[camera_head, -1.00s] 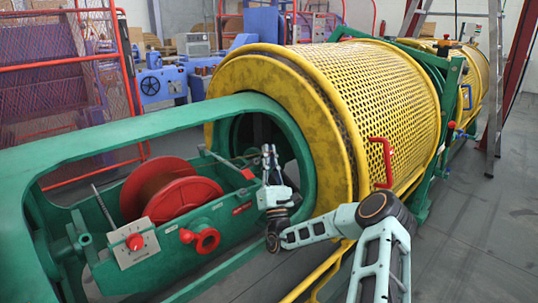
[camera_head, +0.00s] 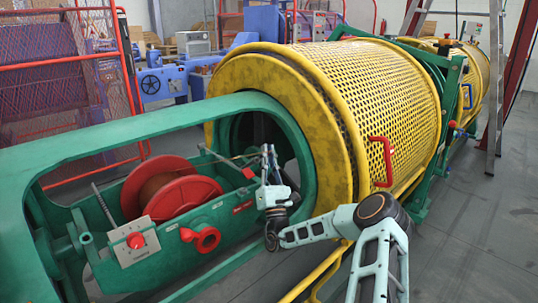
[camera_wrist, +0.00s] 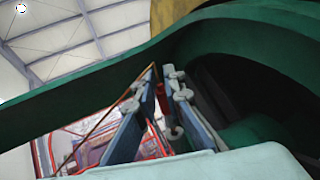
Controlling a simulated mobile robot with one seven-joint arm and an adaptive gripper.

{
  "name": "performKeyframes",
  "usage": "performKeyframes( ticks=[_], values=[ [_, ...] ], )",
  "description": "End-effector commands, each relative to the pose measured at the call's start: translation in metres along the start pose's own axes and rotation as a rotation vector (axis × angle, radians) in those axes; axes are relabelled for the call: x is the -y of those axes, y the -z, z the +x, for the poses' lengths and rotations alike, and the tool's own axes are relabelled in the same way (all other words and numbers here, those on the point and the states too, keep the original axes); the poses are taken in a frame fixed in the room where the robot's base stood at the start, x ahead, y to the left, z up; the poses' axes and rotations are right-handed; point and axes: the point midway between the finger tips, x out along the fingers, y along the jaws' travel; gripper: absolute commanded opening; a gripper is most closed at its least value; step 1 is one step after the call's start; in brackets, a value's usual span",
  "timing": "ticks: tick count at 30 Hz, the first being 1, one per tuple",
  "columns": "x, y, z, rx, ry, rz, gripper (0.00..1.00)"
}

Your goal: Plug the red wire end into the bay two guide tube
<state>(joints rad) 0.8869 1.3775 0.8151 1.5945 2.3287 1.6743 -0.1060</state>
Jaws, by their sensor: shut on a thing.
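My gripper (camera_head: 268,152) is at the front opening of the green frame (camera_head: 140,125), its fingers pointing up. In the wrist view its two blue-grey fingers (camera_wrist: 162,78) nearly meet at the tips. A thin reddish-orange wire (camera_wrist: 112,108) runs up from the lower left to the fingertips, and its end is pinched there. The wire's tip is too small to make out. The red spool (camera_head: 160,190) sits in the green cradle, to the left of my gripper. I cannot clearly pick out the bay two guide tube in either view.
The yellow perforated drum (camera_head: 375,90) stands right behind my gripper, with a red handle (camera_head: 381,162) on its side. A red knob box (camera_head: 134,243) and a red hub (camera_head: 206,239) stick out of the cradle. Grey floor (camera_head: 470,240) is free at the right.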

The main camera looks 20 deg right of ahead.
Motion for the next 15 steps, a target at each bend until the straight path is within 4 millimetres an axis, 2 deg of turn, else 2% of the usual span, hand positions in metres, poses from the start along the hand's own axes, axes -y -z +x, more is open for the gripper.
performKeyframes(
  ticks=[15],
  values=[
    [0.0, 0.014, 0.0, 0.0, -0.001, 0.0, 0.0]
  ],
)
